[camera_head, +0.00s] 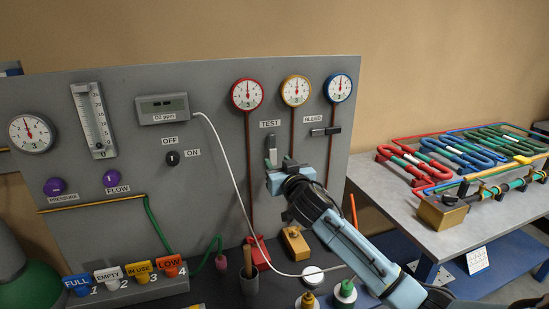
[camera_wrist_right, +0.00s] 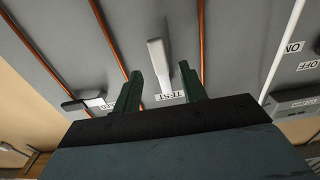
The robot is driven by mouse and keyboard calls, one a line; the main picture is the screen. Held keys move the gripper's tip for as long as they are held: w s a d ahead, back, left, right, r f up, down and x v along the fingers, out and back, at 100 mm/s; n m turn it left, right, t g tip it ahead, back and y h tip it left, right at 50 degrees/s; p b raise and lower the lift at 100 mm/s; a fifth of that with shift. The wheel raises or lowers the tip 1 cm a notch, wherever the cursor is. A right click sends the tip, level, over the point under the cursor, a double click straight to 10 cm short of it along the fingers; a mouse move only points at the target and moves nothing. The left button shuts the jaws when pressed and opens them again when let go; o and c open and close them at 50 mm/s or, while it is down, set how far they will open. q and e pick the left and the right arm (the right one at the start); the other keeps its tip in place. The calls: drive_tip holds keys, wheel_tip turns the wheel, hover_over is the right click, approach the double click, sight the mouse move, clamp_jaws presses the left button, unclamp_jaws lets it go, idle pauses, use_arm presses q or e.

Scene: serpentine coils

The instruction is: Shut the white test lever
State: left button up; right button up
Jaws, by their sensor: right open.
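The white test lever (camera_head: 271,148) stands upright on the grey panel, just below the TEST label (camera_head: 270,124). My right gripper (camera_head: 284,168) is in front of the panel at the lever's lower end, partly hiding it in the head view. In the right wrist view the pale lever (camera_wrist_right: 158,62) lies between the two green fingers of the open right gripper (camera_wrist_right: 160,80), with a gap on each side. I cannot tell how far the fingers reach around it in depth. My left gripper is not in view.
The black BLEED lever (camera_head: 325,131) lies horizontal to the right. Copper pipes (camera_head: 248,170) run down from the gauges (camera_head: 247,94). A white hose (camera_head: 228,165) curves down left of the gripper. A side table (camera_head: 385,190) with coloured coils stands at right.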

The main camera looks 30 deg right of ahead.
sight(273, 156)
drive_tip(key=shift+x, duration=2)
clamp_jaws()
